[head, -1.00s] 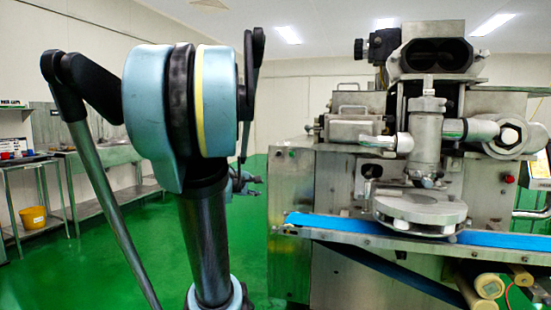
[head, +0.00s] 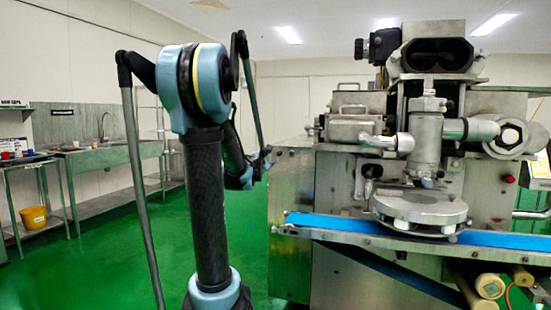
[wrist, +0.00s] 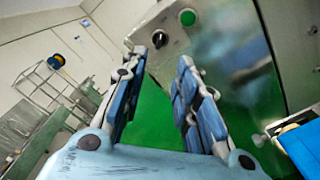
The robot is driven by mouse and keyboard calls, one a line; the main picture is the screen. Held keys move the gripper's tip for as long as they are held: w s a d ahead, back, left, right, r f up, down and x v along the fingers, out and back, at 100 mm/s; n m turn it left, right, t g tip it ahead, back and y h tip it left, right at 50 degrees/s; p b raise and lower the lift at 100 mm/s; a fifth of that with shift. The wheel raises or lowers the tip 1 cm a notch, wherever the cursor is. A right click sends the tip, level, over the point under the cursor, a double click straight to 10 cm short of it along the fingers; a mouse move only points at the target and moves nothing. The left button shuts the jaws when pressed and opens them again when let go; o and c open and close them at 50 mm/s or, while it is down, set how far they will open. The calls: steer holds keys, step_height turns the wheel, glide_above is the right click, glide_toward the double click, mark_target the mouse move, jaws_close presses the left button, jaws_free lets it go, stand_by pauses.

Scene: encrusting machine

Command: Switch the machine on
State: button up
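The metal encrusting machine (head: 340,180) stands at the right in the head view, with a blue belt (head: 345,227) along its front. In the wrist view, a green round button (wrist: 188,17) and a black knob (wrist: 160,38) sit on the machine's steel panel (wrist: 235,50). A red button (head: 508,179) is on its right side in the head view. My gripper (wrist: 162,65) is open and empty, its blue-padded fingers pointing toward the panel, with the knob beyond the gap. In the head view my gripper (head: 262,165) is small beside the machine's left edge; contact cannot be told.
A sink counter (head: 100,160), a side table (head: 35,165) and a yellow bucket (head: 34,217) stand at the left. Metal shelving (wrist: 45,80) shows in the wrist view. Green floor (head: 120,250) is open left of the machine.

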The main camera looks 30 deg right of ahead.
mark_target(279, 154)
steer(key=x, duration=1.3)
steer(key=shift+w+d, duration=0.2)
steer(key=shift+w, duration=0.05)
jaws_close()
steer(key=shift+a, duration=0.25)
steer(key=shift+d, duration=0.15)
